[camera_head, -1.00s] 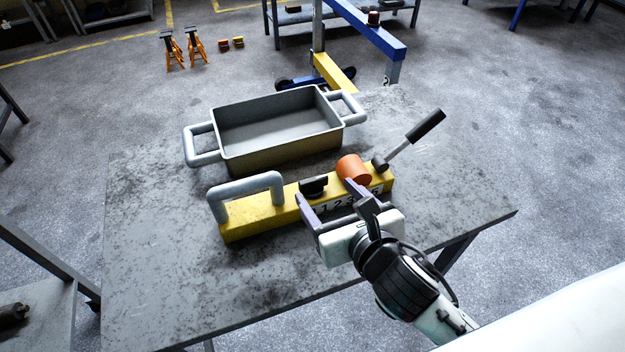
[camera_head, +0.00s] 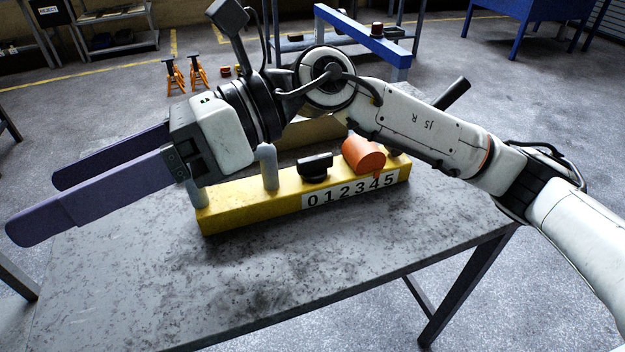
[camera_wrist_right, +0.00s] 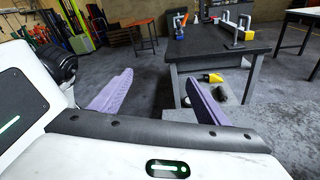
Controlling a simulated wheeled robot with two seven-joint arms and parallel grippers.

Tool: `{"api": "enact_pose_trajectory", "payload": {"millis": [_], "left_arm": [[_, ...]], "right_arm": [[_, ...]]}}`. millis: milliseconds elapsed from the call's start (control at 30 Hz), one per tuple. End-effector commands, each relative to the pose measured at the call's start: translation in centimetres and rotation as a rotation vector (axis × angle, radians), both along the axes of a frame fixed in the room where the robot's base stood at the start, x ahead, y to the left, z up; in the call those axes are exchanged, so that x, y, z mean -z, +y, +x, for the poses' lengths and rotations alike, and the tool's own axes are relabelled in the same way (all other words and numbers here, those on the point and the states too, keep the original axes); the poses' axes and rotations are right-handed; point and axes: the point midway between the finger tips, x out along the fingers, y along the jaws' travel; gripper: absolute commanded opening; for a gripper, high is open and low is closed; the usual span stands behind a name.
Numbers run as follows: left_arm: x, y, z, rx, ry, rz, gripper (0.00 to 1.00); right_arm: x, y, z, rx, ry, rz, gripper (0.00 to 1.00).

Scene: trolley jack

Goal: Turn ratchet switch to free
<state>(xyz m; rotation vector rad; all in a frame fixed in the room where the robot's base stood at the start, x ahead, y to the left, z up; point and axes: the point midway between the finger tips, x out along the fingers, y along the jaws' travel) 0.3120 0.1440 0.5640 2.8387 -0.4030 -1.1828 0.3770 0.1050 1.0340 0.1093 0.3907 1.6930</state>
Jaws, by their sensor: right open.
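The yellow jack bar (camera_head: 250,204) lies on the grey table, with the digits 0 to 5 on its front. A black knob (camera_head: 315,167), which looks like the ratchet switch, sits on its top, left of an orange cylinder (camera_head: 362,155). A lever with a black grip (camera_head: 453,93) rises at its right end, partly hidden by my right arm. My right gripper (camera_head: 35,207) is open and empty, raised left of the bar and well away from the knob. Its purple fingers also show in the right wrist view (camera_wrist_right: 158,85). My left gripper is out of view.
My right arm crosses above the bar and hides most of the metal tray (camera_head: 305,132) behind it. The front of the grey table (camera_head: 300,260) is bare. Orange stands (camera_head: 198,75) are on the floor behind. The right wrist view shows a dark workbench (camera_wrist_right: 215,45) ahead.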

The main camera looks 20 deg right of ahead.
Motion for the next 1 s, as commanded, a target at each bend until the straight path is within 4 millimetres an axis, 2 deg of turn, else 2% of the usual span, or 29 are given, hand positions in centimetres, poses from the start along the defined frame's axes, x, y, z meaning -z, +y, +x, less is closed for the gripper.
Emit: {"api": "enact_pose_trajectory", "payload": {"millis": [33,100,167,233,300,400,500,600,700,767,867,1000], "left_arm": [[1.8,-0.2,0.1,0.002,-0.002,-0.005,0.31],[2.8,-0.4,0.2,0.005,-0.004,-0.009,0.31],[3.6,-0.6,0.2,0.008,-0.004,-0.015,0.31],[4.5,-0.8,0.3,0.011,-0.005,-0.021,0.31],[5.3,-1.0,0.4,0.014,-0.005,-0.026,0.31],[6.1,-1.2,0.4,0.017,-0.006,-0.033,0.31],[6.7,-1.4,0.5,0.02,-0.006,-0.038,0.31],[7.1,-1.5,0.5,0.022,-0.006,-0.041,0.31],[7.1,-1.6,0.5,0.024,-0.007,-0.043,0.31],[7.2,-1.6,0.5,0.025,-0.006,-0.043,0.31],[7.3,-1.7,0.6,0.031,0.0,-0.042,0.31],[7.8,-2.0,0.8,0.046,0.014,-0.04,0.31]], "right_arm": [[2.9,-0.9,0.6,0.01,0.013,-0.148,0.69],[5.6,-2.9,1.8,0.067,0.065,-0.354,0.69],[7.5,-5.2,3.3,0.159,0.112,-0.525,0.69],[8.8,-8.7,5.3,0.316,0.172,-0.706,0.69],[9.2,-12.4,7.2,0.503,0.231,-0.847,0.69],[8.5,-17.4,9.1,0.768,0.311,-0.968,0.69],[7.1,-21.7,10.1,1.012,0.378,-1.024,0.69],[5.7,-25.0,10.4,1.204,0.432,-1.041,0.69],[4.9,-26.6,10.4,1.304,0.465,-1.041,0.69],[4.9,-27.0,10.5,1.328,0.473,-1.041,0.69],[5.8,-27.0,10.8,1.331,0.477,-1.043,0.69],[8.2,-27.0,11.7,1.328,0.476,-1.045,0.69]]}}
